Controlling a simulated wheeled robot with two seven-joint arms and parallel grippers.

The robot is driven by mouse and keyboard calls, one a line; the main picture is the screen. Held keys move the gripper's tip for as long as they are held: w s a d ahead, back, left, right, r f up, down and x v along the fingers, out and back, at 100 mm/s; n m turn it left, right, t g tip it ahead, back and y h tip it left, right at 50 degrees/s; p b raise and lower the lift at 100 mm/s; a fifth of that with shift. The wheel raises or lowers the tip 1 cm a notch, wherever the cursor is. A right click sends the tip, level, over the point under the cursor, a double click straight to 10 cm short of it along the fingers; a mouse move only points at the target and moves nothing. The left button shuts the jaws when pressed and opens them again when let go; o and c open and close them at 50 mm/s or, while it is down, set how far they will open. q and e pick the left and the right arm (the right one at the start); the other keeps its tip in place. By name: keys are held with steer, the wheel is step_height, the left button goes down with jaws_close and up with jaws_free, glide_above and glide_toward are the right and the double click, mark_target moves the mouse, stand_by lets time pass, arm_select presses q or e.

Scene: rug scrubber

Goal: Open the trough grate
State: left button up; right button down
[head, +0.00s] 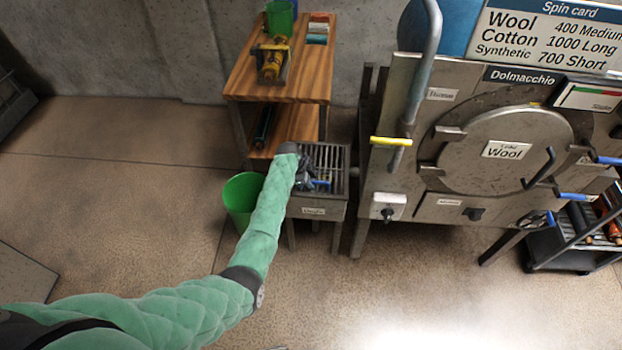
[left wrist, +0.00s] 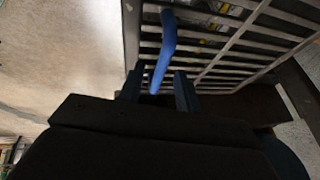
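The trough (head: 318,211) is a small grey metal box on legs, left of the big machine. Its barred grate (head: 329,158) appears to lie flat across the top. A blue handle (head: 321,183) sits at the grate's front part. My left gripper (head: 306,180) is over the grate by this handle, partly hidden by my arm. In the left wrist view, the blue handle (left wrist: 165,50) reaches down from the grate bars (left wrist: 240,42) between the two fingers (left wrist: 158,94). The fingers stand apart, with a visible gap on the handle's right side. My right gripper is not in view.
A green bucket (head: 242,196) stands on the floor just left of the trough. A wooden shelf (head: 250,83) is behind it. The large machine (head: 430,160) with a yellow handle (head: 391,141) is close on the right. The floor in front is clear.

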arm_select(q)
jaws_close()
